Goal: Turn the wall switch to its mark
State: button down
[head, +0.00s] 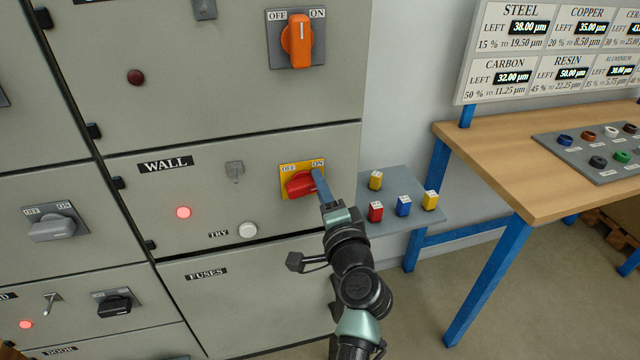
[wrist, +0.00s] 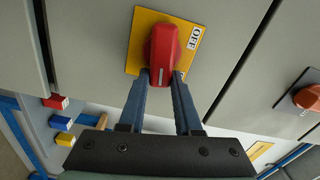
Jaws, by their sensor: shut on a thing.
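The wall switch is a red handle (head: 301,184) on a yellow plate (head: 284,170) with OFF at its upper left and ON at its upper right, on the panel marked WALL. The handle lies about level. In the wrist view the red handle (wrist: 163,52) has a pale line on its end, and the OFF label (wrist: 194,38) is at the plate's right edge. My gripper (head: 318,174) reaches in from the right. In the wrist view the blue fingers (wrist: 161,76) are shut on the handle's near end, one on each side. ON is hidden there.
A lit red lamp (head: 183,212) and a white TRY button (head: 248,230) share the panel. An orange switch (head: 297,40) is above. A grey shelf with yellow, red and blue blocks (head: 404,205) juts out to the right, near my arm. A wooden workbench (head: 500,150) stands farther right.

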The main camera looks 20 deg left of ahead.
jog(key=shift+f+m, duration=0.25)
jog(key=shift+m, duration=0.75)
jog(key=c, duration=0.6)
grip_release()
jog(key=v, duration=1.3)
jog(key=shift+b, duration=0.45)
